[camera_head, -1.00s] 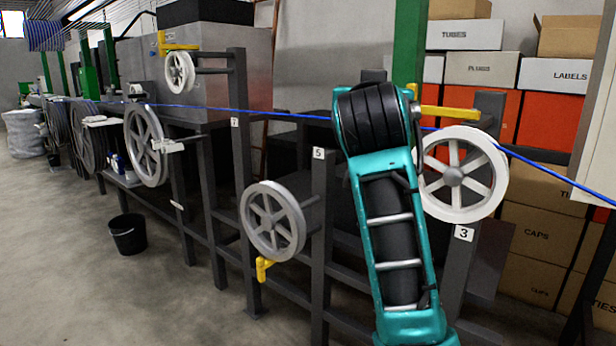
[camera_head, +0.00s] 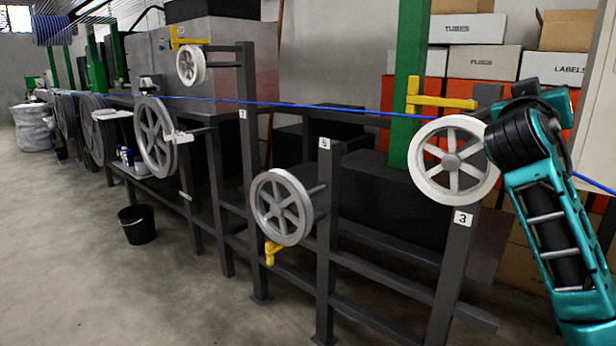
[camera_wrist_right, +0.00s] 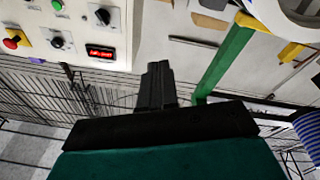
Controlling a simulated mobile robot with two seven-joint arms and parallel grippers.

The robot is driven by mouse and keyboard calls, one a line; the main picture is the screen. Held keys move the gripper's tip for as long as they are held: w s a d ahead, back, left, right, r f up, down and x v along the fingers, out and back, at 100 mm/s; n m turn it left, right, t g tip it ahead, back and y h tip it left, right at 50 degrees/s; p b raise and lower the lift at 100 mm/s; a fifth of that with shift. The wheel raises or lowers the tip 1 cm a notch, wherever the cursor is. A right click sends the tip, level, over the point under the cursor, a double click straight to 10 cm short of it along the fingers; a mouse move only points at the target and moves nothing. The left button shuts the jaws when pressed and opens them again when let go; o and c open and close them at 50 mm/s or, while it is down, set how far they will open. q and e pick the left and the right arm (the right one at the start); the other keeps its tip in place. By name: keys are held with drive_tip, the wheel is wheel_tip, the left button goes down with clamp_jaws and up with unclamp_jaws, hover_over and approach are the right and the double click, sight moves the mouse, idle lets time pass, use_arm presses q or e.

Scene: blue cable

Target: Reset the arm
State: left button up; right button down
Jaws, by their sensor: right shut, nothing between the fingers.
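My right arm (camera_head: 540,180), teal and black, stands at the right side of the head view, in front of the right edge of the wheel marked 3. Its gripper is hidden in that view. In the right wrist view my right gripper (camera_wrist_right: 157,84) shows with its dark fingers together and nothing between them. The blue cable (camera_head: 300,106) runs across the frame from the far left, behind the top of the wheel marked 3 and my arm, to the right edge. My left arm and gripper are not in view.
A dark metal frame carries pulley wheels, including a white one (camera_head: 454,160) and a grey one (camera_head: 282,207). A yellow bracket (camera_head: 442,102) sits above the white wheel. A control panel (camera_wrist_right: 75,30) shows in the wrist view. A black bucket (camera_head: 137,224) stands on open floor.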

drive_tip(key=s+d+r+g+h, duration=0.2)
drive_tip(key=s+d+r+h, duration=0.15)
drive_tip(key=d, duration=0.45)
drive_tip(key=w+a+f+n+t+y, duration=0.2)
drive_tip(key=f+n+y, duration=0.1)
drive_tip(key=f, duration=0.5)
drive_tip(key=w+a+f+n+t+y, duration=0.1)
drive_tip(key=w+f+n+y, duration=0.15)
drive_tip(key=f, duration=0.65)
drive_tip(key=s+a+f+n+y, duration=0.2)
drive_tip(key=f, duration=0.5)
drive_tip(key=s+a+f+n+g+y, duration=0.1)
drive_tip(key=a+f+y, duration=0.15)
drive_tip(key=f, duration=0.45)
drive_tip(key=s+a+f+n+y, duration=0.1)
drive_tip(key=s+f+n+y, duration=0.15)
drive_tip(key=f, duration=0.55)
drive_tip(key=s+a+f+g+y, duration=0.2)
drive_tip(key=s+a+f+y, duration=0.15)
drive_tip(key=s+f, duration=0.8)
drive_tip(key=s+a+f+g+y, duration=0.3)
drive_tip(key=s+a+f, duration=0.2)
drive_tip(key=s+f, duration=0.6)
drive_tip(key=a+r+m+t, duration=0.1)
drive_tip(key=a+m, duration=0.3)
drive_tip(key=a, duration=0.5)
drive_tip(key=shift+s+a+r, duration=0.2)
drive_tip(key=shift+s+a, duration=0.1)
drive_tip(key=shift+a, duration=0.1)
